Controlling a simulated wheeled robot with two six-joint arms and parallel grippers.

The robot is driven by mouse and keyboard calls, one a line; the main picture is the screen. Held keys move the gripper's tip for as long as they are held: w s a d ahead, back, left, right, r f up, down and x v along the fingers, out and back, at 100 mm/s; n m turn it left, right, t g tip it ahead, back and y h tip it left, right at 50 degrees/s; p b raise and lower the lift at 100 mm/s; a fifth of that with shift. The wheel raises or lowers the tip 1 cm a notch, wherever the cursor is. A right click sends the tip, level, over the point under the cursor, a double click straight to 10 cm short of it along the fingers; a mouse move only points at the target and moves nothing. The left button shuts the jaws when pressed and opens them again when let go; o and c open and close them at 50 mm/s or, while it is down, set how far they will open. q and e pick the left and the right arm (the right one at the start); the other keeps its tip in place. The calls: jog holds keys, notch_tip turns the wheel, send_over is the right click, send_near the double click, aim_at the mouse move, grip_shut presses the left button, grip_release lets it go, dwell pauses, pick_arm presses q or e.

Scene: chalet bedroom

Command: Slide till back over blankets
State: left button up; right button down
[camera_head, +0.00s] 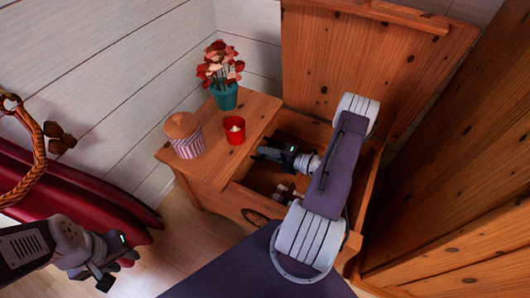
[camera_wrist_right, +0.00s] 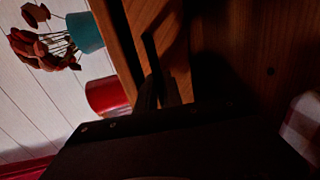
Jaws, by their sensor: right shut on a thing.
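An open wooden chest (camera_head: 355,243) stands at the centre right, its lid (camera_head: 370,60) raised at the back. My right gripper (camera_head: 262,153) reaches inside, near the chest's left end, and is shut on what looks like the wooden edge of the till (camera_wrist_right: 165,30). The dark fingers and shadow hide the exact contact. A checked blanket (camera_head: 286,190) shows low in the chest, partly behind my right arm; it also shows at the right edge of the right wrist view (camera_wrist_right: 303,122). My left gripper (camera_head: 112,272) is empty, away at the lower left, its fingers apart.
A small wooden table (camera_head: 215,165) adjoins the chest's left side. It bears a flower pot (camera_head: 225,95), a red candle cup (camera_head: 234,131) and a striped jar (camera_head: 187,142). A tall wooden panel (camera_head: 460,160) stands close at the right. Red furniture (camera_head: 85,200) is at the left.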

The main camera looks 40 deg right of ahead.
jog(key=shift+s, duration=0.1)
dwell(0.3)
jog(key=v, duration=0.2)
jog(key=f+p+v, duration=0.1)
jog(key=v, duration=0.1)
jog(key=shift+s+d, duration=0.15)
jog(key=shift+s, duration=0.15)
jog(key=c, duration=1.5)
grip_release()
